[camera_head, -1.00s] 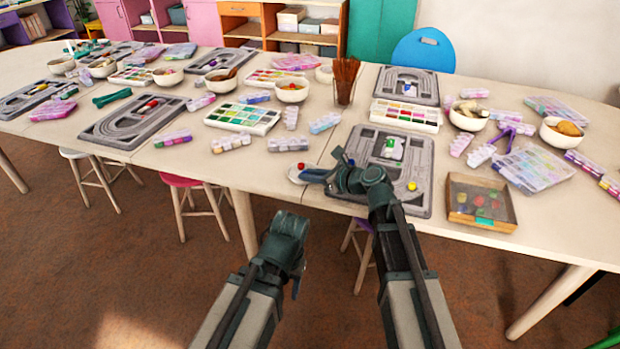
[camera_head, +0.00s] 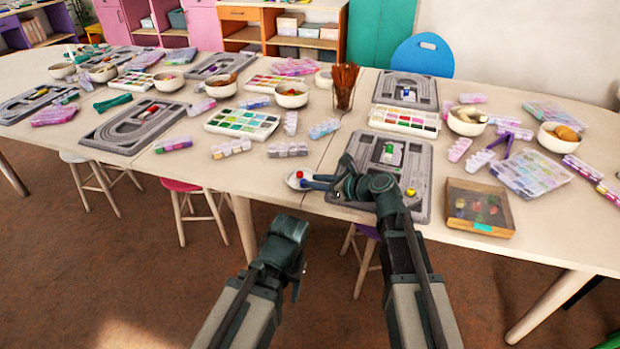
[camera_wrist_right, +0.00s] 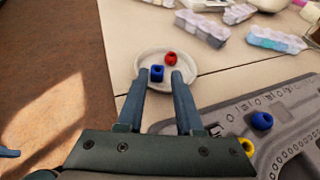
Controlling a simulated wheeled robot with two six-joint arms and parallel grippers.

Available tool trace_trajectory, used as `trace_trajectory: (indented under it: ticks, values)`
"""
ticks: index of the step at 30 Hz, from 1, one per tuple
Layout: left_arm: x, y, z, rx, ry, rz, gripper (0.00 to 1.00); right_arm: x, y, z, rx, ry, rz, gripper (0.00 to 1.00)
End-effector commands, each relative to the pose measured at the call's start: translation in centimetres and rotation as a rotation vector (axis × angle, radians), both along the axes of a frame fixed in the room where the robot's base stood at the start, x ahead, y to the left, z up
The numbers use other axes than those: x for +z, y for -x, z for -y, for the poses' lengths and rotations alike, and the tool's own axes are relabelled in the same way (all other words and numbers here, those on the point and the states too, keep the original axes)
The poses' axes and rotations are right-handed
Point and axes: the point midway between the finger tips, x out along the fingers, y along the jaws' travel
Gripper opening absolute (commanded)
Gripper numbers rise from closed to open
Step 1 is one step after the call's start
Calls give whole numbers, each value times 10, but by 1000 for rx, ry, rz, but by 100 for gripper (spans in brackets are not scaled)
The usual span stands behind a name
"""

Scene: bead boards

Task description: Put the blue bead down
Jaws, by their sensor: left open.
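The blue bead (camera_wrist_right: 157,73) lies in a round white dish (camera_wrist_right: 140,68), beside a red bead (camera_wrist_right: 170,58). My right gripper (camera_wrist_right: 156,76) is open over the dish, with its fingertips on either side of the blue bead and a gap to each. In the head view my right gripper (camera_head: 304,181) reaches over the dish (camera_head: 292,183), and the red bead (camera_head: 300,174) shows there; the blue bead is hard to make out. My left gripper (camera_head: 297,288) hangs empty and open in front of the table, its fingers mostly hidden.
A grey bead board (camera_head: 422,160) lies right of the dish; a second blue bead (camera_wrist_right: 262,121) and a yellow bead (camera_wrist_right: 246,146) show at it. A wooden box (camera_head: 480,228) stands farther right. Bead cases (camera_head: 242,119) and bowls (camera_head: 291,96) stand behind.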

Motion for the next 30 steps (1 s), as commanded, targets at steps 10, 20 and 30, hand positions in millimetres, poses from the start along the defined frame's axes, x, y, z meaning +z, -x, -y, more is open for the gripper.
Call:
trace_trajectory:
  ticks: [10,20,30]
  values:
    - [30,0,0,0,0,0,56,31,44,50,-4,-3,0,35]
    - [36,0,0,0,0,0,56,37,56,66,-1,-3,0,35]
    - [36,0,0,0,0,0,56,37,56,66,-1,-3,0,35]
